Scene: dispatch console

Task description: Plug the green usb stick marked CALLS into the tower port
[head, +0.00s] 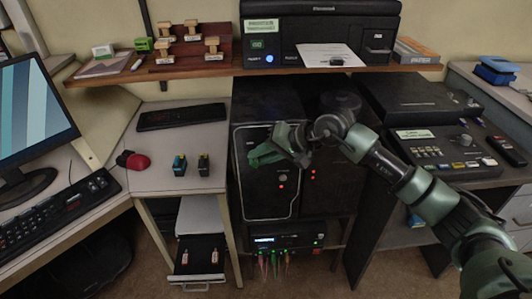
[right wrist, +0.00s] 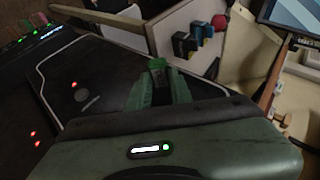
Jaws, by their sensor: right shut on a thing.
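My right gripper (head: 262,152) is in front of the upper front of the black tower (head: 268,205). In the right wrist view its fingers (right wrist: 158,84) are shut on a small green piece, which I take for the green usb stick (right wrist: 157,64). The stick's end sticks out between the fingertips; its label cannot be read. In the head view the stick cannot be told apart from the green gripper. The tower port cannot be made out, and I cannot tell whether the stick touches the tower. My left gripper is not in view.
An open drawer (head: 197,275) under the desk holds small pale sticks. A shelf (head: 205,72) with a printer (head: 318,30) runs above the tower. Cables hang below.

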